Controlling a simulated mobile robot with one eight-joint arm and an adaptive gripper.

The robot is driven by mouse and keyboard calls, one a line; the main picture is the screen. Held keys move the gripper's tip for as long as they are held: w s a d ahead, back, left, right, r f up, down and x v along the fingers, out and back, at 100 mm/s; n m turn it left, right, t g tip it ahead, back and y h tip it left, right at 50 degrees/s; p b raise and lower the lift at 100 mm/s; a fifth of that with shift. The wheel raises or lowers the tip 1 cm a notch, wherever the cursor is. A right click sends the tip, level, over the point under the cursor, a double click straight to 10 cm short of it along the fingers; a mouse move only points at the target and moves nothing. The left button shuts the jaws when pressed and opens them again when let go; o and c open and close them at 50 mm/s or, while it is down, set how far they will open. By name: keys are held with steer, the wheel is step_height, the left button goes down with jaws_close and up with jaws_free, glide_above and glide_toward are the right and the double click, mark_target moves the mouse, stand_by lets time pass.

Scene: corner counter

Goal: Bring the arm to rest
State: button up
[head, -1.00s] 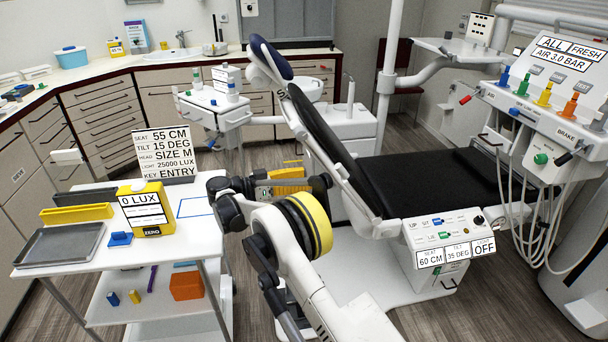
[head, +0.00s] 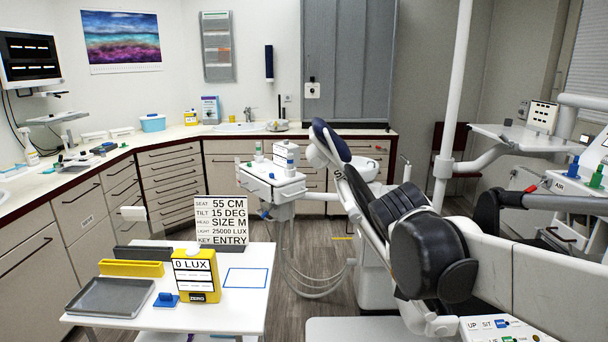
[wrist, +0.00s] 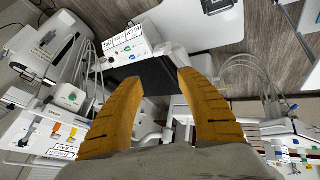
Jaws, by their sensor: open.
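My gripper (wrist: 160,78) shows in the wrist view as two orange-yellow fingers, spread apart with nothing between them. Beyond the gap lies the black seat of the dental chair (wrist: 150,72), with the chair's white control box (wrist: 132,40) above it in the picture. In the head view my arm (head: 430,265) crosses the right side, in front of the dental chair (head: 330,140), and hides much of its seat. I cannot make out the gripper's fingers in the head view.
A white cart (head: 225,315) at the front left holds a yellow 0 LUX box (head: 196,275), a grey tray (head: 110,297) and a sign (head: 221,222). An instrument unit (head: 580,182) stands at right. Cabinets (head: 172,178) line the back left. Some floor shows between cart and chair.

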steer(key=s+a+f+n+t+y, duration=0.1)
steer(key=s+a+f+y, duration=0.1)
steer(key=s, duration=0.6)
steer(key=s+a+f+n+t+y, duration=0.1)
steer(key=s+a+f+n+y, duration=0.1)
steer(key=s, duration=0.6)
steer(key=shift+s+a+f+y, duration=0.35)
steer(key=shift+a+f+y, duration=0.25)
steer(key=shift+f, duration=0.35)
